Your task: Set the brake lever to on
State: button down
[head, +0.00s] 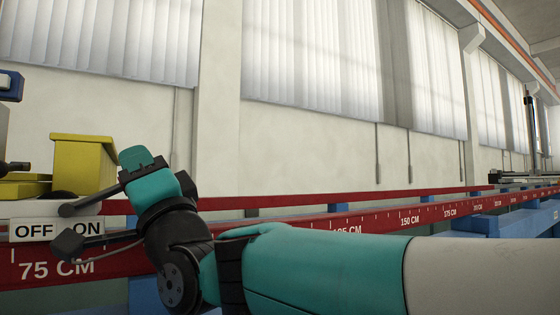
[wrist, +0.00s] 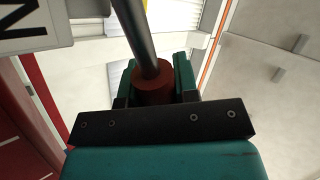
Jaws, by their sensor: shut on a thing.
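The brake lever is a dark rod (wrist: 138,38) with a red-brown grip (wrist: 154,86) in the wrist view. My gripper (wrist: 155,75) is shut around that grip, with a teal finger on each side. In the head view my gripper (head: 138,158) is at the left, up and right of the white OFF/ON sign (head: 20,231). A dark rod (head: 95,203), seemingly the lever, slants from the middle of the sign up to the right, on the ON side. Its grip is hidden there by my gripper. Part of the sign (wrist: 30,28) shows in the wrist view.
A red rail (head: 300,228) with a centimetre scale runs along the flume, below the sign. A yellow box (head: 84,160) stands behind the sign, close to my gripper. My arm crosses the foreground. The space above the rail to the right is clear.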

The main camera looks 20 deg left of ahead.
jog(key=shift+f, duration=0.1)
dwell(0.4)
jog(key=c, duration=0.9)
grip_release()
jog(key=shift+o, duration=0.2)
jog(key=b+v, duration=1.1)
jog(key=v, duration=0.6)
jog(key=shift+b, duration=0.3)
jog(key=shift+s+d+f, duration=0.1)
jog(key=shift+f, duration=0.05)
